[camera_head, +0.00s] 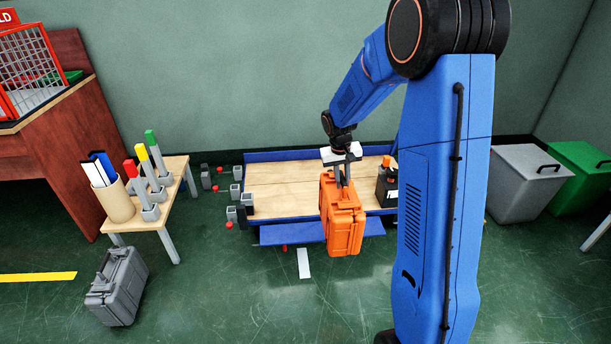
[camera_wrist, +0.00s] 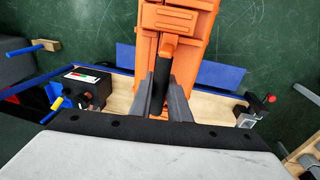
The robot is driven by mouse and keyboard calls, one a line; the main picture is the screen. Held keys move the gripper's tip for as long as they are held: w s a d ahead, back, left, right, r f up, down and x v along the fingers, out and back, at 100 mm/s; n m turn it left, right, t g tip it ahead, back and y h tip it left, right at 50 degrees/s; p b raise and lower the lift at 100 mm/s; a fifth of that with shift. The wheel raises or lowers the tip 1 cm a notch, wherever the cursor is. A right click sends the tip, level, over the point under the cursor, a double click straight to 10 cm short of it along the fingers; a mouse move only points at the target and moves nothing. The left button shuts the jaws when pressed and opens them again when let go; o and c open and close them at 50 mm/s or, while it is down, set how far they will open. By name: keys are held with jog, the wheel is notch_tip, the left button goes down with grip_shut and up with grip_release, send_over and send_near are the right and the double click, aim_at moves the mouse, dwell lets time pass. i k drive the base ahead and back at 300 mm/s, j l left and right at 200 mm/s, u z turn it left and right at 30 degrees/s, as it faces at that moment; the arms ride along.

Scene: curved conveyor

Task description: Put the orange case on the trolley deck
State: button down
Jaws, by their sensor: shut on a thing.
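The orange case (camera_head: 342,222) hangs upright from my gripper (camera_head: 343,178), over the front part of the trolley deck (camera_head: 280,184) in the head view. In the wrist view, the two grey fingers of my gripper (camera_wrist: 164,98) are shut around the dark handle of the orange case (camera_wrist: 176,25). The deck (camera_wrist: 121,101) is a pale wooden board with a blue rim and shows below and beside the case there. Whether the case's underside touches anything cannot be told.
A black box with an orange top (camera_head: 387,184) stands on the deck's right side. A small table (camera_head: 178,170) with colored-topped posts and a grey case (camera_head: 118,285) on the floor are at left. Grey (camera_head: 522,185) and green (camera_head: 580,176) bins stand at right.

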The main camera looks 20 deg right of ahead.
aim_at(304, 185)
jog(key=i, duration=1.5)
